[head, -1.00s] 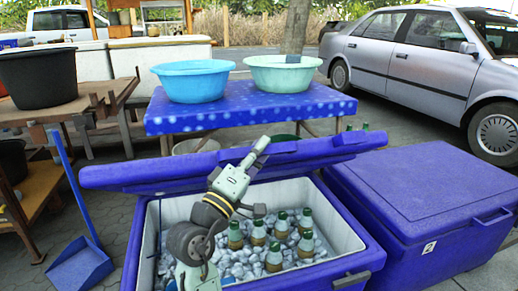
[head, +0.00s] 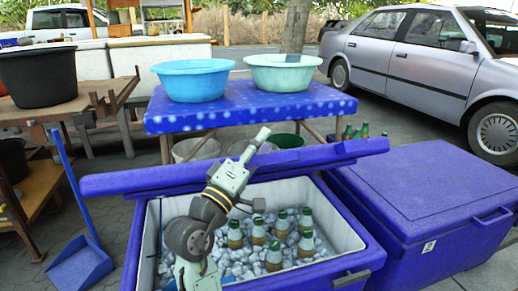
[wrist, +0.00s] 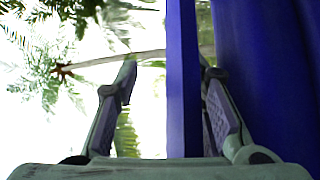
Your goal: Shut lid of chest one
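The open blue chest (head: 362,262) stands in front of me, with ice and several brown bottles inside. Its blue lid (head: 130,182) is raised and seen nearly edge-on across the back of the chest. My gripper (head: 259,168) is at the lid, one finger above it and one below. In the wrist view, my gripper (wrist: 168,90) has its fingers wide apart. The lid's edge (wrist: 183,80) runs between them, nearer the right finger and partly hiding it. Whether a finger touches the lid is unclear.
A second blue chest (head: 425,195), lid shut, stands close on the right. Behind is a blue table (head: 250,112) with two basins. A blue dustpan (head: 80,262) is at the left. A silver car (head: 420,70) is parked at the back right.

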